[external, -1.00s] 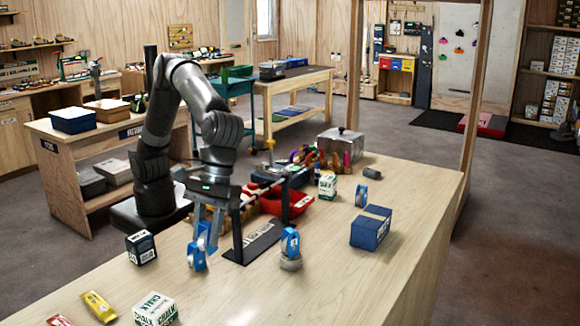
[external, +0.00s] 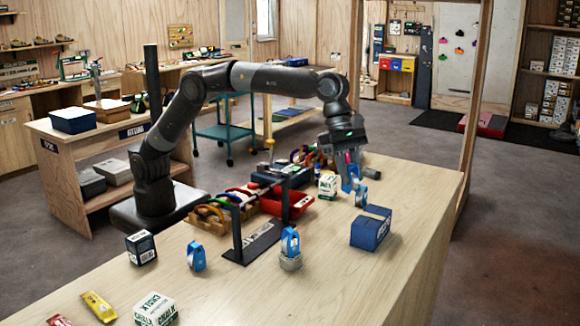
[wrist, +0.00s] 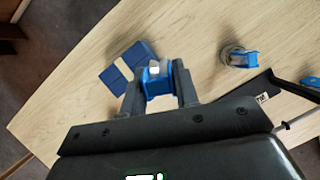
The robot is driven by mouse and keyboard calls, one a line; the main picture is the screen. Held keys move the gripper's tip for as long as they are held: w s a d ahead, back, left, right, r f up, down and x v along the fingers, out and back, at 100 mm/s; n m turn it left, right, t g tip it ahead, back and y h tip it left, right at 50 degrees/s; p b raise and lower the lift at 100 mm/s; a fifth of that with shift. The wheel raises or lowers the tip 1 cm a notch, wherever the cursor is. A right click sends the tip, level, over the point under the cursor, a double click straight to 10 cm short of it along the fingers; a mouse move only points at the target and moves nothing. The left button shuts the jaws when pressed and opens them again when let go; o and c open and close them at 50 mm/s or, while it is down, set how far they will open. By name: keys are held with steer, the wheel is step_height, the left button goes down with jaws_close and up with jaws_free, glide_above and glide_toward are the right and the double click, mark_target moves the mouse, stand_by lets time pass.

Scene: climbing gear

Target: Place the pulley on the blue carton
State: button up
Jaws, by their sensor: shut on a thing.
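My gripper (external: 350,180) is shut on a blue pulley (external: 349,186), held above the table's far part. The wrist view shows the pulley (wrist: 155,82) between the two fingers of my gripper (wrist: 159,88). The blue carton (external: 370,230) lies on the table, in front and to the right of the gripper; the wrist view shows it (wrist: 116,76) just beyond the held pulley, partly covered by it. A pale strip crosses its top. The held pulley appears apart from the carton.
Another blue pulley (external: 196,257) stands left on the table. One (external: 290,242) stands on a grey round base (external: 290,262), near a black rack (external: 237,240). A blue item (external: 361,196) is beside the gripper, near a chalk box (external: 328,186). The table right of the carton is clear.

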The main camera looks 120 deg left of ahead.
steer(key=w+a+f, duration=0.1)
steer(key=a, duration=0.1)
steer(key=w+a+f, duration=0.1)
steer(key=a+f, duration=0.1)
steer(key=a, duration=0.1)
steer(key=w+a+f, duration=0.1)
steer(key=a+f, duration=0.1)
steer(key=a, duration=0.1)
steer(key=shift+w+a+f, duration=0.15)
steer(key=shift+w+f, duration=0.1)
steer(key=shift+w, duration=0.1)
steer(key=shift+f, duration=2.05)
steer(key=o, duration=1)
steer(key=shift+f, duration=0.15)
